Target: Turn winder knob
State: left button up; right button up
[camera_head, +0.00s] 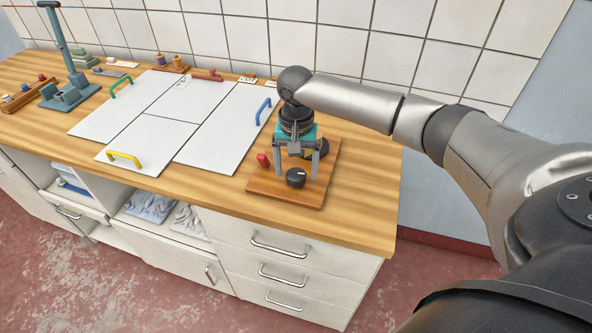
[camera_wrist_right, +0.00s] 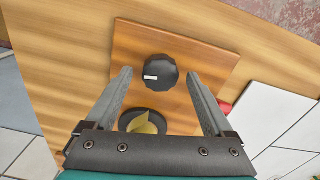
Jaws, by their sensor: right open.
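A round black knob (camera_head: 296,179) with a small white mark sits near the front edge of a brown wooden board (camera_head: 262,184) on the counter. It also shows in the right wrist view (camera_wrist_right: 165,66). My right gripper (camera_head: 297,168) points down over the board, open and empty. In the right wrist view my right gripper (camera_wrist_right: 159,72) has one finger on each side of the knob, with gaps between; how far down the tips reach is hard to tell. A black disc with a yellow wedge (camera_wrist_right: 143,124) lies behind the knob, partly hidden in the head view. My left gripper is out of view.
A red piece (camera_head: 263,160) stands at the board's left edge. White panels with blue (camera_head: 264,110), yellow (camera_head: 125,159) and green handles lie to the left. A tiled wall stands behind. Bare counter lies right of the board.

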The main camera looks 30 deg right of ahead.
jog(key=shift+f, duration=0.25)
